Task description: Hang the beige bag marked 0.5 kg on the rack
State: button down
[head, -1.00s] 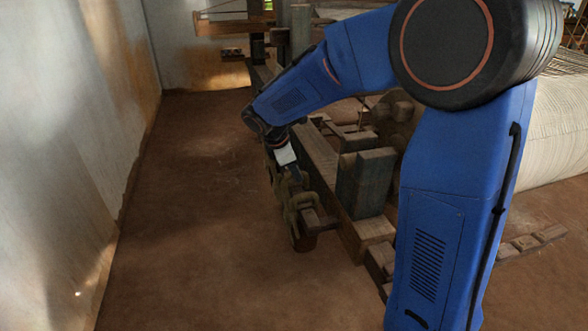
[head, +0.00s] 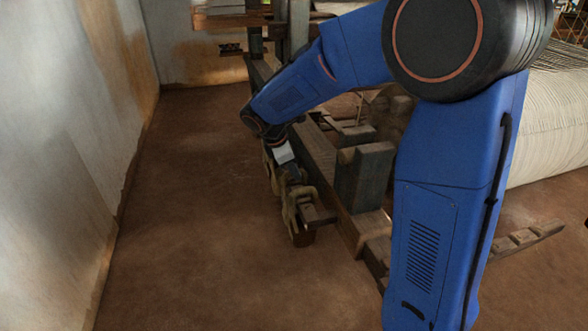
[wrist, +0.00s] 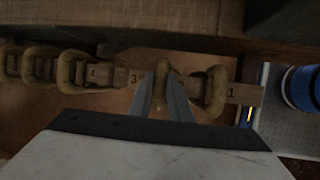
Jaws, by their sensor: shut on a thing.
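The rack is a wooden bar with numbered places, and its marks 4, 3 and 1 show in the wrist view (wrist: 104,76). My gripper (wrist: 164,84) is shut on the loop of a beige bag (wrist: 166,69), between the marks 3 and 1. The loop is at the bar; I cannot tell whether the bar bears it. The bag's body and its weight mark are hidden. In the head view my gripper (head: 294,180) is low beside the rack's end (head: 318,214), among hanging beige loops.
Another beige loop (wrist: 216,92) hangs at mark 1, close right of my fingers. Several more loops (wrist: 38,62) hang at the left. Loom timbers (head: 362,178) stand close to the right of the rack. The brown floor (head: 190,210) at the left is clear up to the wall.

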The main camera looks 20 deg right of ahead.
dwell(0.3)
jog(key=c, duration=1.6)
grip_release()
jog(key=shift+f, duration=0.1)
jog(key=shift+o, duration=0.2)
